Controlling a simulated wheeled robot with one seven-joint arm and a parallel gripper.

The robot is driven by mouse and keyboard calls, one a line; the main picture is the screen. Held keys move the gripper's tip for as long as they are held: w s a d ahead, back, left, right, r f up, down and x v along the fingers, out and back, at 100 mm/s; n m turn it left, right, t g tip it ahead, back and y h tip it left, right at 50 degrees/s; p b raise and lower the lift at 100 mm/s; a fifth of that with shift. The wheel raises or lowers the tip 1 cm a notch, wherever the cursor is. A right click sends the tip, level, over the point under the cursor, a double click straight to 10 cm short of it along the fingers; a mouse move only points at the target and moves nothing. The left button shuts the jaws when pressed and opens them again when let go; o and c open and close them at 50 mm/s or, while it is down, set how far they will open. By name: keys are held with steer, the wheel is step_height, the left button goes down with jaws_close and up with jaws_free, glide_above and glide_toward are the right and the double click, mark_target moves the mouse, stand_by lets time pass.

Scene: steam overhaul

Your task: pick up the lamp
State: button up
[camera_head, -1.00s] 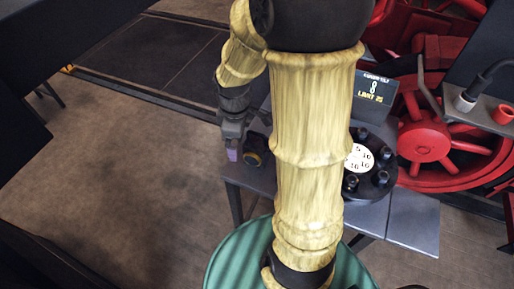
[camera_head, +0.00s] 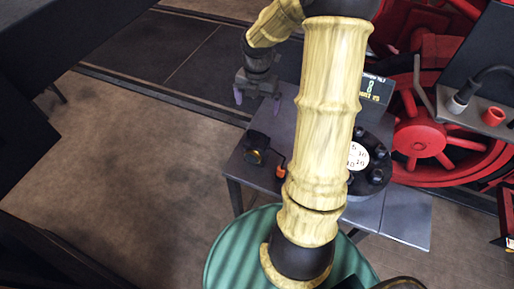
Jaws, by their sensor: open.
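A small dark object with a round yellowish ring, which looks like the lamp (camera_head: 255,149), lies near the left edge of the grey table (camera_head: 262,179). The lamp and gripper do not touch. My arm crosses the middle of the view and hides part of the table.
A black round holder with a pale numbered dial (camera_head: 357,156) stands on the table right of my arm. Behind it is a small display sign (camera_head: 376,88). A red spoked wheel (camera_head: 422,139) and a shelf with a red cup (camera_head: 493,116) are at right. Floor at left is clear.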

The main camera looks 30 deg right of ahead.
mark_target(257, 134)
step_height(257, 134, down, 12)
steer(key=shift+f+p, duration=0.1)
steer(key=shift+p, duration=0.6)
steer(key=shift+f, duration=0.1)
steer(key=shift+s+f, duration=0.1)
steer(key=shift+f, duration=0.15)
steer(key=shift+f+p, duration=0.9)
steer(key=shift+f, duration=1.35)
steer(key=shift+s, duration=0.1)
steer(key=shift+a, duration=0.1)
steer(key=c, duration=1.3)
